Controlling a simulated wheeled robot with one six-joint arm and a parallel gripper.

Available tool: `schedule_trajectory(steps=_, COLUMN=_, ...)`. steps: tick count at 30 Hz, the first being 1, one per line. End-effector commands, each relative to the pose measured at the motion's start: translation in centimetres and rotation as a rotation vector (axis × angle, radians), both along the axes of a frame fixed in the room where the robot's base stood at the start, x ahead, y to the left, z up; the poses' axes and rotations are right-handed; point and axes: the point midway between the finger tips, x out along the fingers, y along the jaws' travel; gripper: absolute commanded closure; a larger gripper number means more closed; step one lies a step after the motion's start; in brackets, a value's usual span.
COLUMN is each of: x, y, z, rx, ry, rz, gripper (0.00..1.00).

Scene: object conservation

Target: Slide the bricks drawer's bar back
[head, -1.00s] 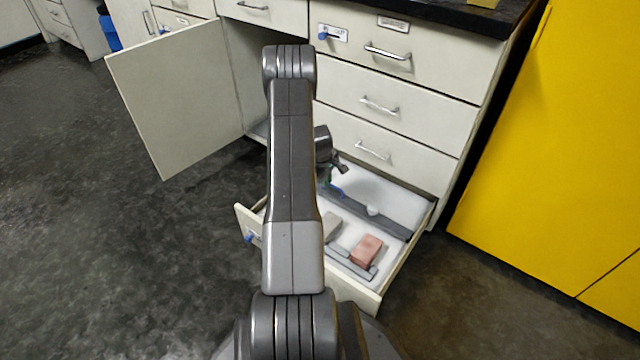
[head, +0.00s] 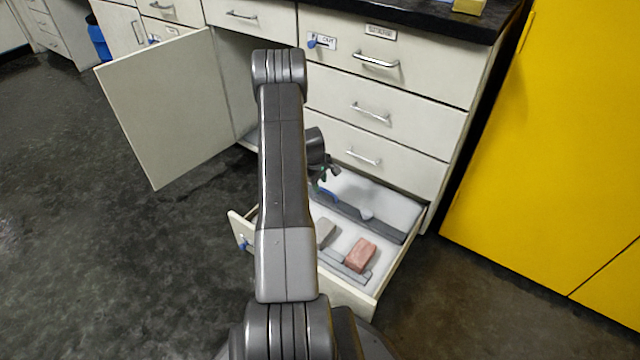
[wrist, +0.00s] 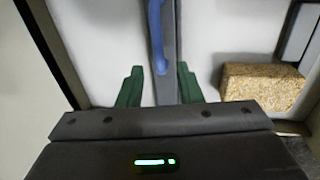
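The bricks drawer (head: 354,296) is pulled open at the bottom of the cabinet. My gripper (head: 327,177) hangs over the bar's left end, partly hidden by my arm. In the wrist view my gripper (wrist: 160,75) is open, its green fingers on either side of the bar (wrist: 167,88) and the blue handle (wrist: 157,40). I cannot tell whether the fingers touch the bar.
A tan speckled brick (wrist: 262,87) shows right of the fingers in the wrist view. An open cabinet door (head: 160,110) stands at the left. Closed drawers (head: 370,112) rise above the open one. A yellow cabinet (head: 550,150) is at the right. The left floor is clear.

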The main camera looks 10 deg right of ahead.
Motion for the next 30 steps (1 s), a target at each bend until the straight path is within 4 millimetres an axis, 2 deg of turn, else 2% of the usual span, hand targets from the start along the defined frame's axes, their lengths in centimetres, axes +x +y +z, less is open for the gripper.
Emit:
schedule_trajectory(steps=1, x=-0.1, y=0.2, z=1.5, rx=0.0, ry=-0.003, rz=0.0, gripper=0.68)
schedule_trajectory(steps=6, x=-0.6, y=0.7, z=5.6, rx=0.0, ry=-0.003, rz=0.0, gripper=0.68)
schedule_trajectory(steps=12, x=-1.2, y=1.3, z=9.5, rx=0.0, ry=-0.003, rz=0.0, gripper=0.68)
schedule_trajectory(steps=15, x=-1.4, y=1.5, z=10.8, rx=0.0, ry=-0.001, rz=0.0, gripper=0.68)
schedule_trajectory(steps=21, x=-1.6, y=1.7, z=11.8, rx=0.001, ry=-0.001, rz=-0.001, gripper=0.68)
schedule_trajectory(steps=30, x=-1.6, y=1.7, z=11.8, rx=0.001, ry=-0.001, rz=0.0, gripper=0.68)
